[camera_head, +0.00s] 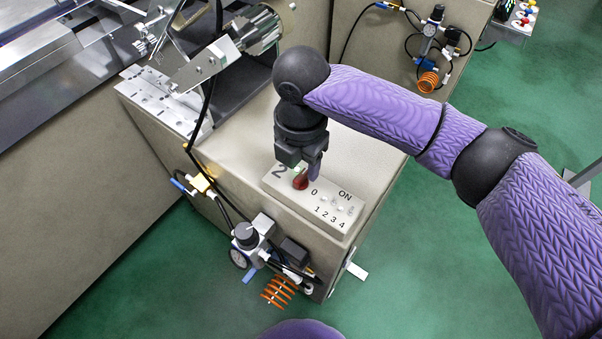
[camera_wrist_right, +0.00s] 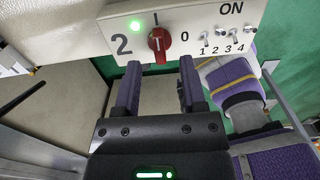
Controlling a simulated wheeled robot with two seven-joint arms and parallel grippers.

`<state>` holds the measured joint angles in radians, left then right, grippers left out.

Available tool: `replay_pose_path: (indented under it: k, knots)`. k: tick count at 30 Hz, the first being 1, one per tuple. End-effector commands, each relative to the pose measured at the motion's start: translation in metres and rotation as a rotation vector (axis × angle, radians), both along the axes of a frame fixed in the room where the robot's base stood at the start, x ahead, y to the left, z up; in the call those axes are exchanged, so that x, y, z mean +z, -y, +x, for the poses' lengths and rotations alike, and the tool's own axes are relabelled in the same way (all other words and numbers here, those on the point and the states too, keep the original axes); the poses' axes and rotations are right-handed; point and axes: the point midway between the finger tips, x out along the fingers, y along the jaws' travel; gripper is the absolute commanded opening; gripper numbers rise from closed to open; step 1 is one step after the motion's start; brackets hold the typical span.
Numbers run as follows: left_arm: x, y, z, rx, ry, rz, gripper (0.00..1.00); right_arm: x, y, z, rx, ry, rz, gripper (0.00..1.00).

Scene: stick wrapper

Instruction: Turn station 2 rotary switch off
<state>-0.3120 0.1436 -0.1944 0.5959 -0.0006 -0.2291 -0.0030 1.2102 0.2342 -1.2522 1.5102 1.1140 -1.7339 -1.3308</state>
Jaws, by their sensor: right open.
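The station 2 switch box (camera_head: 334,213) is a pale panel marked 2, 0, ON and 1 2 3 4, on the corner of the beige machine top. Its red rotary switch (camera_head: 300,182) is partly covered by my right gripper (camera_head: 299,170) in the head view. In the right wrist view the red knob (camera_wrist_right: 159,43) points up toward the I mark, with 0 to its right. My right gripper's two purple fingers (camera_wrist_right: 158,85) are open and empty, just short of the knob. My left gripper is out of view.
Four small toggle levers (camera_wrist_right: 230,34) sit right of the knob on the same box. A pressure regulator (camera_head: 246,236) with hoses and an orange coil hangs on the machine's front side. A metal mechanism (camera_head: 225,55) stands behind on the left. Green floor lies open to the right.

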Motion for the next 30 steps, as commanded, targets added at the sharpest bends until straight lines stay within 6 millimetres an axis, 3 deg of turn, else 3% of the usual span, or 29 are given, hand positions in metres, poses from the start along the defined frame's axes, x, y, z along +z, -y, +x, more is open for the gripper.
replay_pose_path:
  k: [1,4,14,21,30]
  knots:
    - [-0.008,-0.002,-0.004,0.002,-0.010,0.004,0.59,-0.014,0.000,0.000,-0.001,-0.003,0.000,0.53]
    - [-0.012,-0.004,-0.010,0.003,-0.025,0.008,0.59,-0.027,0.000,0.000,-0.001,0.000,0.000,0.53]
    - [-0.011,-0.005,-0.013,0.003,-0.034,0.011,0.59,-0.030,0.000,0.000,-0.002,0.003,0.003,0.53]
    - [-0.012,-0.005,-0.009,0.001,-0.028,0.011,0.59,-0.030,0.000,0.000,-0.002,0.003,0.003,0.02]
    - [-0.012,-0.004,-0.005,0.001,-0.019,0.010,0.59,-0.030,0.000,0.000,-0.004,0.003,0.003,0.00]
